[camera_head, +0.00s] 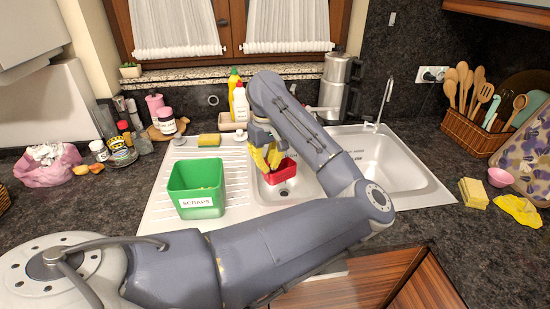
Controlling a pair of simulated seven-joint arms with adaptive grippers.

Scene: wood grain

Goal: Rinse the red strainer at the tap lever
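The red strainer (284,173) is in or just above the small middle basin of the sink (262,192), near its drain. My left gripper (267,166) has yellow fingers pointing down at the strainer's back left rim, overlapping it in the picture. Whether they grip the rim cannot be told. A thin upright metal tap part (386,98) stands behind the right basin. A pale spout-like piece (322,109) shows partly behind my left forearm, which may hide more of the tap. My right gripper is not in view.
A green scraps bin (197,189) stands on the drainboard (155,213). Bottles (240,102) and a metal coffee pot (340,85) stand behind the sink. The right basin (392,165) is empty.

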